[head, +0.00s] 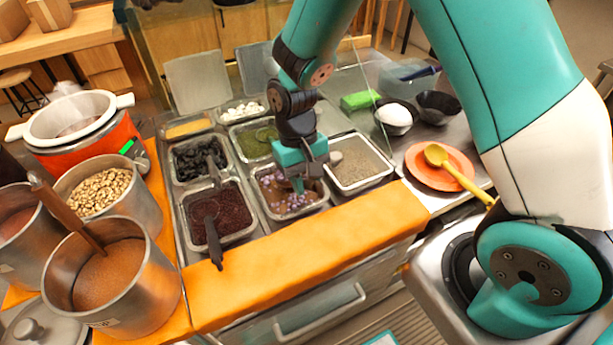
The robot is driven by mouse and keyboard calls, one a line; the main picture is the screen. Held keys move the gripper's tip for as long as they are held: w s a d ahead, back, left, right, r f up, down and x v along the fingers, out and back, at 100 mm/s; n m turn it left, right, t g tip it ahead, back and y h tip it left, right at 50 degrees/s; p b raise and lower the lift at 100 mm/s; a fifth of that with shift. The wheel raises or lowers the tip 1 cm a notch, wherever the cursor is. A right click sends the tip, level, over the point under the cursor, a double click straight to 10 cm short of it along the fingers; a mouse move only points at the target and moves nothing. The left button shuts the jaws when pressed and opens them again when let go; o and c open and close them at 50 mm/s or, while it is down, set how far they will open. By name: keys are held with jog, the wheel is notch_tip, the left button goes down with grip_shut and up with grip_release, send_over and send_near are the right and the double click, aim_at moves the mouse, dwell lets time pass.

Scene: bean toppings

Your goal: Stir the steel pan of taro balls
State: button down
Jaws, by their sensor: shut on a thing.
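The steel pan of taro balls (318,206) sits in the front row of the topping counter, with small purple balls in brownish liquid. My gripper (298,186) points down over this pan, its fingertips low among the taro balls. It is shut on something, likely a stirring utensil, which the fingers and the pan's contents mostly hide. I cannot tell how deep its lower end reaches.
A red bean pan (232,205) with a dark spoon adjoins on the left, and a grey grainy pan (360,163) on the right. An orange ledge (310,265) runs in front. Steel pots (128,280) stand left. A yellow ladle (455,172) lies on an orange plate (425,178).

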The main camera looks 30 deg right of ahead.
jog(key=shift+t, duration=0.4)
jog(key=b+x, duration=0.6)
jog(key=shift+w, duration=0.35)
jog(key=shift+s+f+t+b, duration=0.25)
jog(key=shift+f+t+b, duration=0.1)
jog(key=shift+t+b, duration=0.2)
jog(key=shift+d, duration=0.1)
